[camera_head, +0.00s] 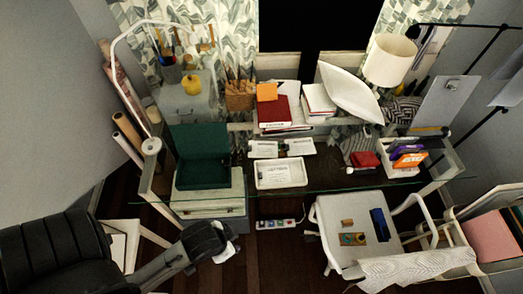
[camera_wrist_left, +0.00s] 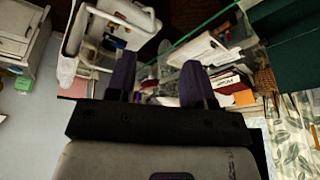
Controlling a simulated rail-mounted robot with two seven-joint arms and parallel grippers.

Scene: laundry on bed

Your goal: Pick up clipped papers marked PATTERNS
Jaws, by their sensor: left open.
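Two small clipped paper stacks lie side by side on the glass desk (camera_head: 345,180), behind the white tray: a left stack (camera_head: 263,149) and a right stack (camera_head: 300,147). Their print is too small to read, so I cannot tell which is marked PATTERNS. The white tray (camera_head: 281,173) holds a labelled paper, perhaps LETTERS. My left gripper (camera_head: 226,243) is in front of the desk's front edge, left of the white chair and apart from the papers. In the left wrist view its two fingers (camera_wrist_left: 158,64) are spread and empty. My right gripper is not visible.
An open green box (camera_head: 202,172) stands on the desk's left side. Books (camera_head: 273,112) and a leaning white pillow (camera_head: 350,92) are at the back. A tray with coloured boxes (camera_head: 407,157) is at right.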

